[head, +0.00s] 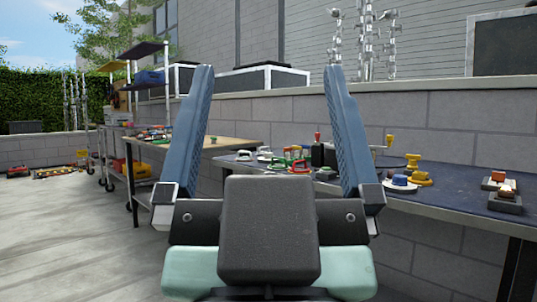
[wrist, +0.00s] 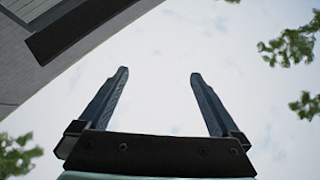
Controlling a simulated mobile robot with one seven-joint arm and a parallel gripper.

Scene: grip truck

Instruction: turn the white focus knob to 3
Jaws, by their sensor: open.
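My gripper (head: 268,70) is raised in front of the head camera, with its two blue fingers wide apart and nothing between them. The wrist view shows the same open fingers (wrist: 159,73) against the sky. A dark blue-topped table (head: 455,203) stands beyond the gripper to the right, with several small knobs and handles on it. A blue knob on a whitish base (head: 400,182) sits near its middle. Small white pieces (head: 245,155) lie at its left part. At this size I cannot tell which piece is the white focus knob, nor read any number.
A wooden-topped table (head: 225,145) stands further left. A grey block wall (head: 455,125) runs behind. The paved floor (head: 70,225) at left is clear.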

